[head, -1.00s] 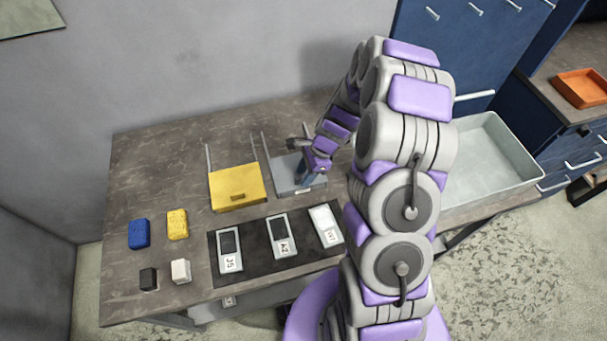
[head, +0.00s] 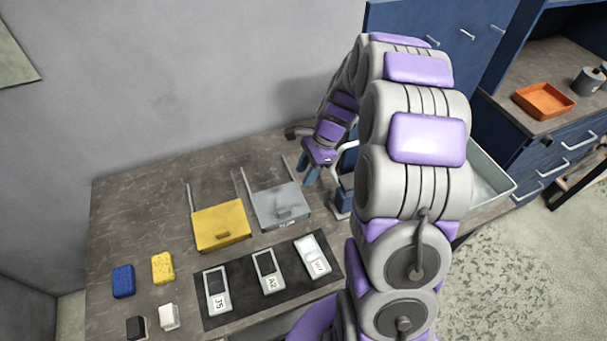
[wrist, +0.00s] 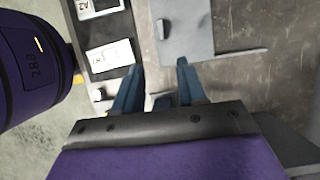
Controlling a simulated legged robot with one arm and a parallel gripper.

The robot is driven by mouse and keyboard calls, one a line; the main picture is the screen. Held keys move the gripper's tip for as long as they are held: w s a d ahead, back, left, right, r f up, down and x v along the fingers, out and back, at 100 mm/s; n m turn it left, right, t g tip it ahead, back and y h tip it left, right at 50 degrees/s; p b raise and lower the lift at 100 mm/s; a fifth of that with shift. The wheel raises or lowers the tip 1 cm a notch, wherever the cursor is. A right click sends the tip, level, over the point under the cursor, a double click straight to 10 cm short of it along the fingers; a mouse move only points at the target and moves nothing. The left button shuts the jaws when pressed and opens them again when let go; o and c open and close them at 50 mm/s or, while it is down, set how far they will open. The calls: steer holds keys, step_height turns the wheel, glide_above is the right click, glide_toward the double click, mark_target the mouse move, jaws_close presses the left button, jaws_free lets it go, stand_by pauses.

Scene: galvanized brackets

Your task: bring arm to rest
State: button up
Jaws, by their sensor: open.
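My gripper (head: 312,172) is open and empty in the head view, above the workbench (head: 140,205) just right of the grey drawer-like box (head: 279,205). In the wrist view my gripper (wrist: 157,85) shows two blue fingers spread apart with nothing between them. The grey box (wrist: 185,35) lies beyond the fingertips there, and the labelled devices (wrist: 110,55) lie to its left. My arm rises on the right of the head view and bends down toward the bench. It hides part of the bench's right side.
A yellow box (head: 220,225) stands left of the grey one. Three handheld devices lie on a black mat (head: 240,290). A blue sponge (head: 123,281), yellow sponge (head: 162,268), black block (head: 136,327) and white block (head: 168,316) sit at left. A pale tray (head: 492,180) is behind my arm.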

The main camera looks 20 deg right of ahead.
stand_by(0.4)
steer(key=s+a+r+n+g+h+b, duration=0.1)
steer(key=s+a+r+n, duration=0.25)
steer(key=s, duration=0.35)
steer(key=s+a+r+n+h+b, duration=0.1)
steer(key=s+a+r+n, duration=0.15)
steer(key=s+n, duration=0.35)
steer(key=s+a+r+n+g+h+b, duration=0.1)
steer(key=s+a+r+n, duration=0.25)
steer(key=s, duration=0.45)
steer(key=s+d+n+h+b, duration=0.1)
steer(key=s+n, duration=0.4)
steer(key=s, duration=0.5)
steer(key=shift+s+d+h, duration=0.3)
steer(key=shift+d, duration=0.25)
